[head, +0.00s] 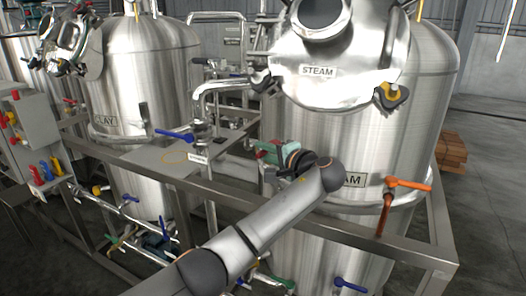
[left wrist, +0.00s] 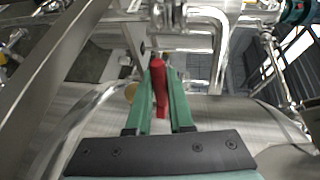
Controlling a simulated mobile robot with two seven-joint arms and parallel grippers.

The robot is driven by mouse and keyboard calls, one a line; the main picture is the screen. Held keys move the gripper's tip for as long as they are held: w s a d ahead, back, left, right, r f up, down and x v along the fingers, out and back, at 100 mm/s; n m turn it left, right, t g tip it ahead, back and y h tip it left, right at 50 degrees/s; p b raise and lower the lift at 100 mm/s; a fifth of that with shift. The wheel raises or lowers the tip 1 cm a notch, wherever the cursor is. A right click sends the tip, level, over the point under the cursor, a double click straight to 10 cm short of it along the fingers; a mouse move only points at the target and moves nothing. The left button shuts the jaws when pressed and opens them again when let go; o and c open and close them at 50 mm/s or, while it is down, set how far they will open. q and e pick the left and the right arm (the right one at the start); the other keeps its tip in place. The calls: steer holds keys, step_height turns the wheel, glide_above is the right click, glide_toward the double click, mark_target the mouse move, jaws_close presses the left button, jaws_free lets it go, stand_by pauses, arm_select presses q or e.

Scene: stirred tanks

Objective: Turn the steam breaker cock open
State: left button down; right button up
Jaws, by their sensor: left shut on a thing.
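My left gripper (head: 264,155) is in front of the tank labelled STEAM (head: 318,71), with green fingers. In the left wrist view the fingers (left wrist: 159,95) are shut on a red lever handle (left wrist: 160,88), which stands lengthwise between them. I cannot read a label on this handle, so I cannot tell by name that it is the steam breaker cock. In the head view the gripper and arm mostly hide the handle and its valve body. My right gripper is not in view.
A blue lever (head: 175,135) sits on a pipe left of my gripper, by a small label (head: 198,158). An orange lever (head: 408,185) is at the right. A steel frame rail (head: 380,238) runs in front. The tank labelled CLAY (head: 150,80) stands left.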

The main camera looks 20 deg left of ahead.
arm_select(q)
steer(key=shift+f, duration=0.1)
steer(key=c, duration=0.8)
jaws_free()
steer(key=b+v, duration=0.2)
steer(key=v, duration=1)
steer(key=shift+d, duration=0.2)
steer(key=shift+s, duration=0.1)
